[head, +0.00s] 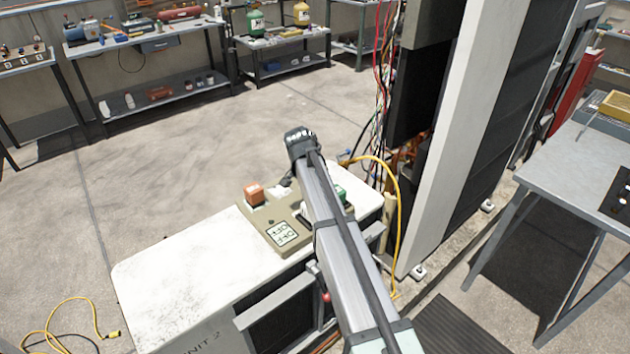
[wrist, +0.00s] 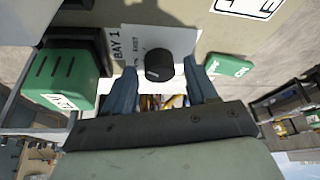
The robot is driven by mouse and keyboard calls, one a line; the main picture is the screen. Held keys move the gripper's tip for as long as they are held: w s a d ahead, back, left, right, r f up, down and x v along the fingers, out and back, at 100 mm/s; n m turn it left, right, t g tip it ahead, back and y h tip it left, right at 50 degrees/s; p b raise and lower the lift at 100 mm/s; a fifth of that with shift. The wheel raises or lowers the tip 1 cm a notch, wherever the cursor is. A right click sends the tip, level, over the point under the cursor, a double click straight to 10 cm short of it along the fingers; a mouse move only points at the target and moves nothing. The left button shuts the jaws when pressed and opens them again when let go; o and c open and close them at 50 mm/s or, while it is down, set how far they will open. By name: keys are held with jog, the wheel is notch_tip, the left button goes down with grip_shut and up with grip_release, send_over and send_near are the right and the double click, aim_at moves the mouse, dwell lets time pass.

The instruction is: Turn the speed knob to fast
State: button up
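The black knob (wrist: 158,66) shows in the wrist view on a pale plate marked BAY 1 (wrist: 122,45). The smaller print is partly unreadable, and I cannot tell where the knob points. My gripper (wrist: 161,75) is open, with one blue-grey finger on each side of the knob and a visible gap to both. I cannot tell how deep the fingertips reach along it. In the head view my arm hides the knob and the gripper fingers. The beige control panel (head: 258,217) shows there on the white UNIT 2 housing (head: 185,275).
An orange block-like control (head: 254,193) and an OFF label (head: 282,234) are on the panel. Green parts (wrist: 62,78) flank the gripper in the wrist view. A yellow cable (head: 397,200) and a tall cabinet (head: 455,130) stand close right. The floor to the left is mostly free.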

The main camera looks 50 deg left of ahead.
jog(key=shift+o, duration=0.2)
jog(key=shift+r, duration=0.15)
jog(key=v, duration=1.3)
jog(key=shift+s+r, duration=0.25)
jog(key=shift+d, duration=0.1)
